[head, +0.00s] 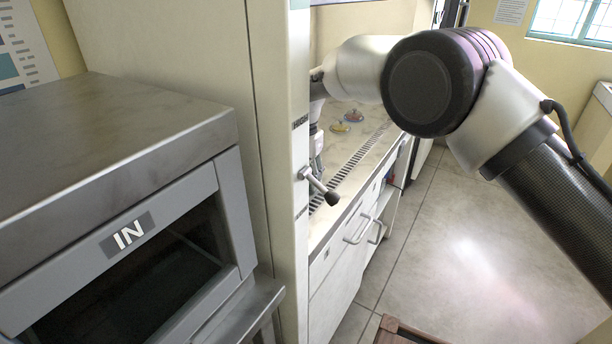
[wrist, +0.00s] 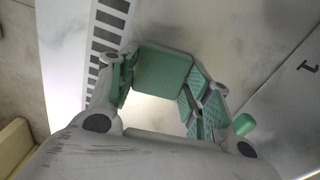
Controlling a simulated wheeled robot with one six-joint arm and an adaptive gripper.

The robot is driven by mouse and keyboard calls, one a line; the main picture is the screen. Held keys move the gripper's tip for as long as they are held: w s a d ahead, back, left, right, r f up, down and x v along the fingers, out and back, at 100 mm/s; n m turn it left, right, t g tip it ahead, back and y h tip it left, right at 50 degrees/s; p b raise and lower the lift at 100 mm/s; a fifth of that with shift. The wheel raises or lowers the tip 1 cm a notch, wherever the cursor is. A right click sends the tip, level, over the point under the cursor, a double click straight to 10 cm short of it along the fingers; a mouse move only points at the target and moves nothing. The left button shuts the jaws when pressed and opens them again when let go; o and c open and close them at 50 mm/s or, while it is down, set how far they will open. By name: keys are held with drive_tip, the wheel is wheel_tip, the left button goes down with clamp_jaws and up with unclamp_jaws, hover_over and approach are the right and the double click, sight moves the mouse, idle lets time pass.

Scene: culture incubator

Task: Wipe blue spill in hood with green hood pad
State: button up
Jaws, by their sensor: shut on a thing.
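The green hood pad (wrist: 163,73) shows in the wrist view as a pale green block between the fingers of my gripper (wrist: 160,85). My gripper is shut on it. The pad is over or near the hood worktop (wrist: 225,35), beside the dark slotted grille; I cannot tell whether it touches the surface. In the head view my gripper (head: 317,152) is inside the hood, mostly hidden by the hood's front post, and the pad cannot be made out. I see no blue spill in either view.
Two small dishes, one red (head: 354,115) and one yellow (head: 339,128), sit deeper on the worktop. A slotted grille (head: 352,163) runs along its front edge. The hood post (head: 283,150) with a protruding handle (head: 320,188) stands close to my arm. A steel incubator (head: 110,190) marked IN is at left.

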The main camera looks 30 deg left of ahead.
drive_tip(key=shift+r, duration=3)
wheel_tip(320, 180, up, 3)
drive_tip(key=shift+w, duration=0.1)
